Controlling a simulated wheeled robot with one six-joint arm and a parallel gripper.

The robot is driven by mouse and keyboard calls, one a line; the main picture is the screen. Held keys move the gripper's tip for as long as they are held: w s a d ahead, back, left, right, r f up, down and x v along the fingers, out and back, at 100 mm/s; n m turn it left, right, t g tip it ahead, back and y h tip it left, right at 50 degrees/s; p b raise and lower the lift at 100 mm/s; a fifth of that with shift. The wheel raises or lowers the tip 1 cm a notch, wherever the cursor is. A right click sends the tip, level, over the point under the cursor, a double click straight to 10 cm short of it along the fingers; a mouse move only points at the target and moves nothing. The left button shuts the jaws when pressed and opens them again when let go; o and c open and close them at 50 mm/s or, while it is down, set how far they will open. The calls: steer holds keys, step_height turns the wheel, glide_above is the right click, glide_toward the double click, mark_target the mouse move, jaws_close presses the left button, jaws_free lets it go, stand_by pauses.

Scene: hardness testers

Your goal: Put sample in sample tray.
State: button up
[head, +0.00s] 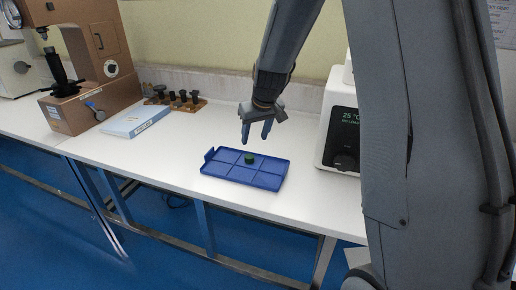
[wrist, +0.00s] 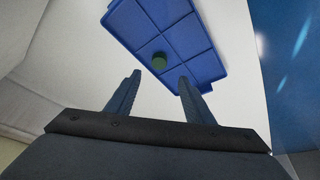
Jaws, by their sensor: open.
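The sample is a small dark green cylinder (head: 249,158). It rests in the blue sample tray (head: 272,180), near the middle of its back row of compartments; I cannot tell exactly how it sits against the dividers. In the wrist view the sample (wrist: 159,61) shows in the tray (wrist: 205,62), beyond my fingertips. My gripper (head: 257,137) is open and empty, pointing down above the back edge of the tray. In the wrist view the two fingers of my gripper (wrist: 159,77) are spread apart, with nothing between them.
A white device with a display (head: 341,130) stands right of the tray. A brown hardness tester (head: 85,105), a light blue booklet (head: 136,120) and a wooden rack of dark parts (head: 176,101) stand to the left. The white bench (head: 160,160) is clear left of the tray.

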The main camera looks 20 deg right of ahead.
steer(key=s+a+f+m+g, duration=0.1)
steer(key=s+g, duration=0.2)
steer(key=s, duration=2.7)
steer(key=shift+m+g+h, duration=0.3)
steer(key=shift+m+g, duration=0.1)
steer(key=shift+c, duration=0.2)
